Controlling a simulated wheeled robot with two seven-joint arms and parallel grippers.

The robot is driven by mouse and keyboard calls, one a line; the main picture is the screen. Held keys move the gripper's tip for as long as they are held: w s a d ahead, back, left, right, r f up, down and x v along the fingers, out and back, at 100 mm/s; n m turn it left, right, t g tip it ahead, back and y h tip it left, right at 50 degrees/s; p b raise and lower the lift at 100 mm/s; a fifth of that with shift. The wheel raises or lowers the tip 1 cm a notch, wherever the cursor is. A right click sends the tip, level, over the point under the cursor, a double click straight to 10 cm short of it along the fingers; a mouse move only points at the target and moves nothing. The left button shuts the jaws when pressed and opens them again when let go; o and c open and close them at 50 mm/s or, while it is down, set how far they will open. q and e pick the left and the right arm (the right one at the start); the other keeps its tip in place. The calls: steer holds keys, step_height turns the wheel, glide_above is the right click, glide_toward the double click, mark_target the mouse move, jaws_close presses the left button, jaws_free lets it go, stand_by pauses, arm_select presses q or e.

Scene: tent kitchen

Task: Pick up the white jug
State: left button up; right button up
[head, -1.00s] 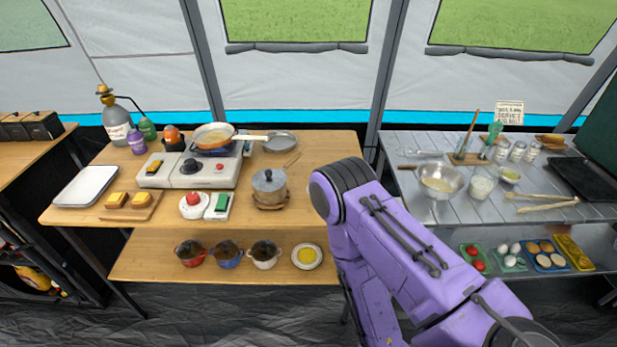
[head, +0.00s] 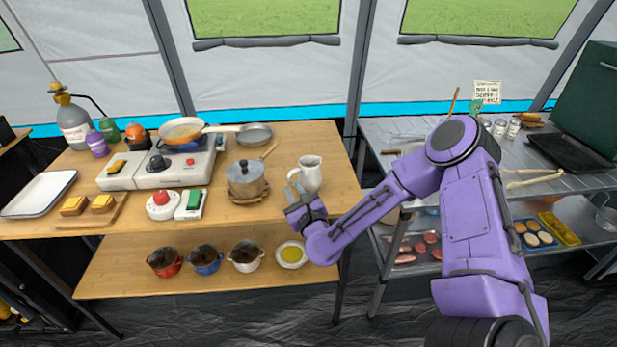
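The white jug (head: 310,174) stands upright on the wooden table (head: 235,220), near its right end. Its handle side faces left, toward the pot. My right gripper (head: 294,190) is at the jug's lower left, close to the handle, with its arm reaching in from the right. The fingers are small and partly overlap the jug's handle side. I cannot tell whether they touch it or whether they are open or shut. My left gripper is not in view.
A lidded pot (head: 246,180) stands left of the jug. A stove (head: 160,166) with a frying pan (head: 182,130) is farther left. A metal table (head: 390,128) stands to the right, across a gap.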

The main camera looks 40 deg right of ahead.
mark_target(290, 183)
steer(key=p+x, duration=0.1)
steer(key=x, duration=0.3)
steer(key=shift+w+r, duration=0.15)
steer(key=shift+w, duration=0.25)
steer(key=shift+s, duration=0.1)
steer(key=shift+c, duration=0.4)
jaws_close()
steer(key=shift+r, duration=0.1)
